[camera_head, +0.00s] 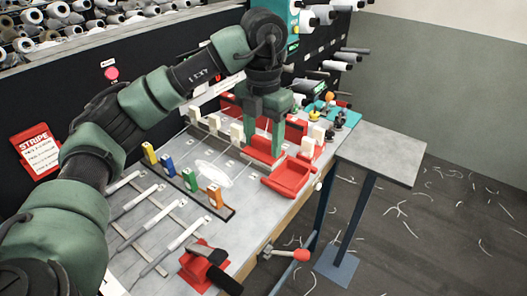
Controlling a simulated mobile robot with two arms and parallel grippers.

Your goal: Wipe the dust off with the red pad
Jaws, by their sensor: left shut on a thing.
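My left gripper (264,145) comes down over the bench from the left arm. Its two green fingers are shut on a red block, which looks like the red pad (262,149); the fingers partly hide it. The pad is at or just above the bench top, beside a red open tray (290,178); I cannot tell if it touches the surface. A pale whitish patch (213,174), which looks like dust, lies on the bench left of the pad. My right gripper is not in view.
Coloured blocks in a dark rack (190,180) stand left of the patch. White-tipped upright pieces (215,122) stand behind it. Metal rods (150,225) and a red clamp (205,262) lie toward the front. A grey side table (380,152) stands at the right.

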